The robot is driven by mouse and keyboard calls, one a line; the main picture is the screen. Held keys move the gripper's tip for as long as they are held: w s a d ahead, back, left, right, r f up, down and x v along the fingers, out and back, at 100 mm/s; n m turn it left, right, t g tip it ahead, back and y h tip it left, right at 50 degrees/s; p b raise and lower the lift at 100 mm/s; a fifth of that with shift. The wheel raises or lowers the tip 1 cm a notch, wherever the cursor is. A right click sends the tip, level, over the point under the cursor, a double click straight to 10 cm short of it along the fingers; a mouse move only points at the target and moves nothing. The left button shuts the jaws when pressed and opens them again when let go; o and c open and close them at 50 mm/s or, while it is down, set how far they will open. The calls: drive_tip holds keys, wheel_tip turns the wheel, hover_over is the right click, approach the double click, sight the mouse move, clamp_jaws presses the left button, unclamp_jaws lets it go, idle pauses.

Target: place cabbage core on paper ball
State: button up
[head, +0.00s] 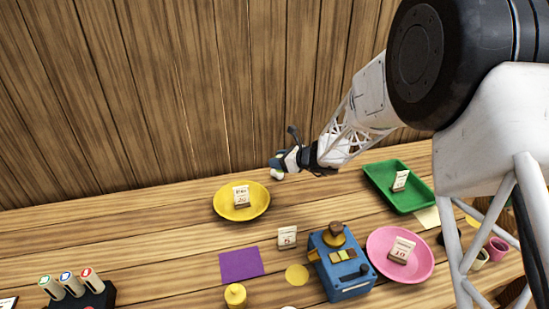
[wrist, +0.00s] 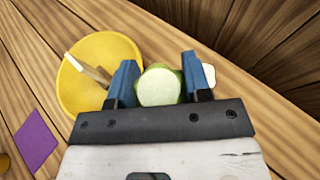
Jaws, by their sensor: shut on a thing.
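My gripper (wrist: 160,82) is shut on a pale green, round-ended piece, the cabbage core (wrist: 159,87), held between its two blue fingers. In the head view my gripper (head: 278,166) is near the wooden wall, right of the yellow plate and apparently above the table, with the pale core (head: 277,175) at its tip. In the wrist view a small white thing (wrist: 209,75) shows beside the right finger, partly hidden by it. It may be the paper ball, but I cannot tell. No paper ball is clear in the head view.
A yellow plate (head: 224,211) with a number card stands left of my gripper. A green tray (head: 377,180) and a pink plate (head: 419,267), each with a card, stand right. A blue device (head: 341,284), purple sheet (head: 240,265) and yellow weight (head: 235,295) are nearer.

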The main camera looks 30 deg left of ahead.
drive_tip(key=w+a, duration=0.1)
drive_tip(key=w, duration=0.1)
drive_tip(key=w+a, duration=0.1)
drive_tip(key=a, duration=0.1)
drive_tip(key=w+a, duration=0.1)
drive_tip(key=w, duration=0.1)
drive_tip(key=shift+w+a+f, duration=0.3)
drive_tip(key=shift+a+f, duration=0.05)
drive_tip(key=shift+a, duration=0.05)
drive_tip(key=shift+f, duration=1.75)
drive_tip(key=shift+f, duration=0.15)
drive_tip(key=o, duration=0.9)
